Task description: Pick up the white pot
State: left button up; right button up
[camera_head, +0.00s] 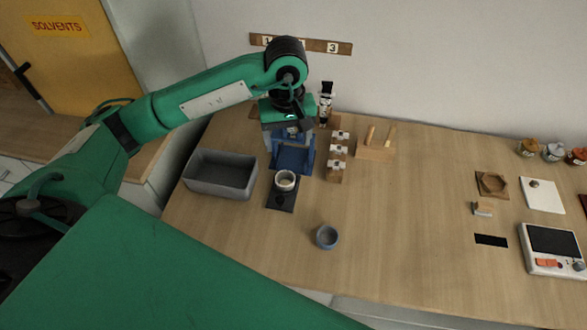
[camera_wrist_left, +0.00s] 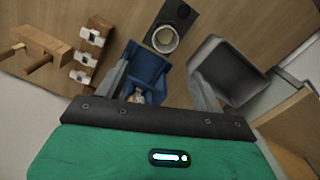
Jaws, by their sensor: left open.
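The white pot (camera_head: 286,176) is a small round open cup standing on a dark plate (camera_head: 276,198) in the middle left of the table. In the left wrist view the pot (camera_wrist_left: 165,39) shows as a pale ring on the dark plate (camera_wrist_left: 180,14). A blue stand (camera_head: 293,157) is just behind it, with something small and pale (camera_wrist_left: 137,96) in it. My left gripper (camera_head: 289,131) is open above the blue stand, behind and apart from the pot. Its fingers (camera_wrist_left: 158,84) point down on either side of the stand in the wrist view. My right gripper is not seen.
A grey bin (camera_head: 222,187) stands left of the pot. A blue-grey bowl (camera_head: 327,237) is in front. Wooden blocks with white clips (camera_head: 336,166) and a pegged wooden stand (camera_head: 375,152) are to the right. A scale (camera_head: 553,262) is far right. The table centre is clear.

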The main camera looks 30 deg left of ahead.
pick_arm(q)
jog(key=p, duration=0.1)
send_near(285, 176)
jog(key=shift+s+d+f, duration=0.55)
jog(key=shift+s+d, duration=0.1)
jog(key=shift+d, duration=0.1)
jog(key=shift+f, duration=0.25)
jog(key=shift+s+f+p, duration=0.2)
jog(key=shift+f+p, duration=0.15)
jog(key=shift+p, duration=0.2)
jog(key=f, duration=0.1)
jog(key=f+p, duration=0.1)
jog(key=f, duration=0.1)
jog(key=shift+a+f, duration=0.1)
jog(key=shift+a, duration=0.15)
jog(key=shift+f, duration=0.7)
jog(key=c, duration=1)
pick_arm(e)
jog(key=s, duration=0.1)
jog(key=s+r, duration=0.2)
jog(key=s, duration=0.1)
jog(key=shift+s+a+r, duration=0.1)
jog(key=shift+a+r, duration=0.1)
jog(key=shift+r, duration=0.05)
